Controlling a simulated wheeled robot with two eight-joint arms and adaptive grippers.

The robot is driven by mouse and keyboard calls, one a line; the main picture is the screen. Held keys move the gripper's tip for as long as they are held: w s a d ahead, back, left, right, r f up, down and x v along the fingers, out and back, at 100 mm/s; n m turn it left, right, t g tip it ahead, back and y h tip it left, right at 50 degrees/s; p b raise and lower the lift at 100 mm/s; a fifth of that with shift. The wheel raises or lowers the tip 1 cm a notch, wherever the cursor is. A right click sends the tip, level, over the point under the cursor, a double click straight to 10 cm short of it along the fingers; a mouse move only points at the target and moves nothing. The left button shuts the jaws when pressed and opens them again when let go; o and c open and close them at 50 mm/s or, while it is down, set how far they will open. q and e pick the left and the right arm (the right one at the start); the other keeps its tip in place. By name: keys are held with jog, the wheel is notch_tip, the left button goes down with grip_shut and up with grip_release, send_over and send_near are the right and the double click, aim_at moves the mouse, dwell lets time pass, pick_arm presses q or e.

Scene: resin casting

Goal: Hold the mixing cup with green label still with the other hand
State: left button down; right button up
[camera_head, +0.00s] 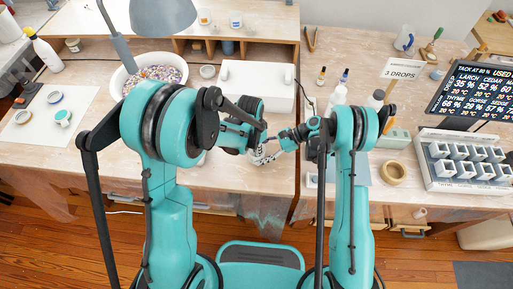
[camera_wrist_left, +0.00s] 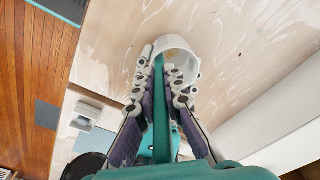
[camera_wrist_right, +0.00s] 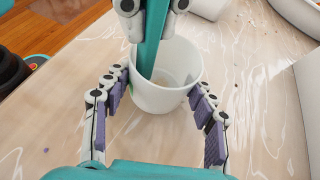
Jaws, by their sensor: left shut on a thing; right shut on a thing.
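The white mixing cup (camera_wrist_right: 165,80) stands on the table between the fingers of my right gripper (camera_wrist_right: 160,105). A sliver of green shows at its left side; the label itself is mostly hidden. My right gripper is shut on the cup, one finger on each side. My left gripper (camera_wrist_left: 165,85) is shut on a flat teal stick (camera_wrist_left: 161,115). The stick also shows in the right wrist view (camera_wrist_right: 150,45), its lower end inside the cup, tilted. In the head view, both grippers meet near the table's middle, and the arms and fingers largely hide the cup.
A white box (camera_head: 255,80) stands behind the grippers, and a bowl of colourful bits (camera_head: 128,76) is at the back left. To the right are a tape roll (camera_head: 393,172) and a tray of white moulds (camera_head: 435,178).

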pick_arm(q)
jog(key=shift+f, duration=0.85)
jog(key=shift+w, duration=0.1)
jog(key=shift+w+a, duration=0.35)
jog(key=shift+w, duration=0.6)
jog(key=shift+w+a, duration=0.3)
jog(key=shift+w, duration=0.6)
jog(key=shift+s+f, duration=0.1)
jog(key=shift+f, duration=0.05)
jog(key=shift+s+d, duration=0.25)
jog(key=shift+s, duration=0.45)
jog(key=shift+s+d, duration=0.25)
jog(key=shift+s, duration=0.45)
jog(key=shift+w+a, duration=0.25)
jog(key=shift+w, duration=0.45)
jog(key=shift+w+a, duration=0.2)
jog(key=shift+w, duration=0.45)
jog(key=shift+w+a, duration=0.1)
jog(key=shift+w, duration=0.1)
pick_arm(e)
jog(key=shift+s, duration=0.1)
